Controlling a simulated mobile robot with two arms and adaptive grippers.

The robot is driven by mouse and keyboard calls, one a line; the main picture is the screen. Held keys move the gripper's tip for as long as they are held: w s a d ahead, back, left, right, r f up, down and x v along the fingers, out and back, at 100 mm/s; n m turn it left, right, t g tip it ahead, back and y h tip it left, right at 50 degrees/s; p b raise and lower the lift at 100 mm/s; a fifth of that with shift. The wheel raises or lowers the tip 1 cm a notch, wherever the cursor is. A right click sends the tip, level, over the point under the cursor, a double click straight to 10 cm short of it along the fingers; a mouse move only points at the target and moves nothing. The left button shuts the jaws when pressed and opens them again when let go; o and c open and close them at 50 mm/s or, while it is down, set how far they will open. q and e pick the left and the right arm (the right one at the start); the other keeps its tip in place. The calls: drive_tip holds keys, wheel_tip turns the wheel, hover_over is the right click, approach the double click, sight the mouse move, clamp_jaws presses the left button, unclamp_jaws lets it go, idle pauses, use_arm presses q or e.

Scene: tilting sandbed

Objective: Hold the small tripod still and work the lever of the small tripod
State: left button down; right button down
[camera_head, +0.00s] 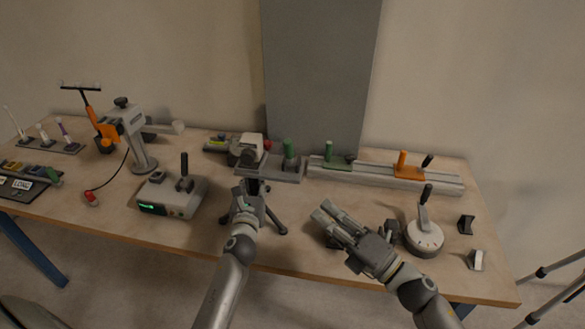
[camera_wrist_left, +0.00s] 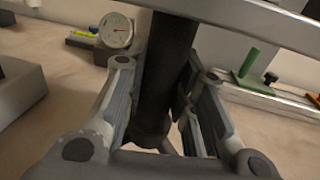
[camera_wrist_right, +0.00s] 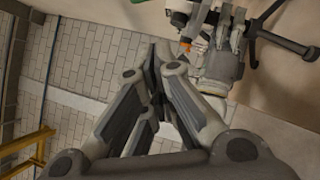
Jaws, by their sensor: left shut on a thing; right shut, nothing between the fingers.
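The small tripod stands near the front middle of the table; its dark leg (camera_head: 277,226) splays to the right. In the left wrist view its dark column (camera_wrist_left: 168,75) runs between the fingers of my left gripper (camera_wrist_left: 160,100), which is shut on it; this gripper (camera_head: 246,196) is in front of the tripod in the head view. My right gripper (camera_head: 326,215) is shut and empty, to the right of the tripod and apart from it. In the right wrist view, an orange-tipped part (camera_wrist_right: 186,44) shows beside my left gripper (camera_wrist_right: 230,38); I cannot tell whether it is the lever.
A grey box with a black lever (camera_head: 172,196) stands left of the tripod. A rail with green and orange handles (camera_head: 385,176) lies behind. A grey panel (camera_head: 320,75) stands at the back.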

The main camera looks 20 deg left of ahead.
approach(290, 152)
drive_tip(key=s+a+f, duration=0.1)
drive_tip(key=s+a, duration=0.2)
drive_tip(key=a, duration=0.2)
drive_tip(key=shift+w+a+r, duration=0.35)
drive_tip(key=shift+w+a, duration=0.25)
drive_tip(key=shift+w, duration=0.2)
drive_tip(key=shift+w+a+r, duration=0.3)
drive_tip(key=shift+w+a, duration=0.3)
drive_tip(key=shift+w, duration=0.2)
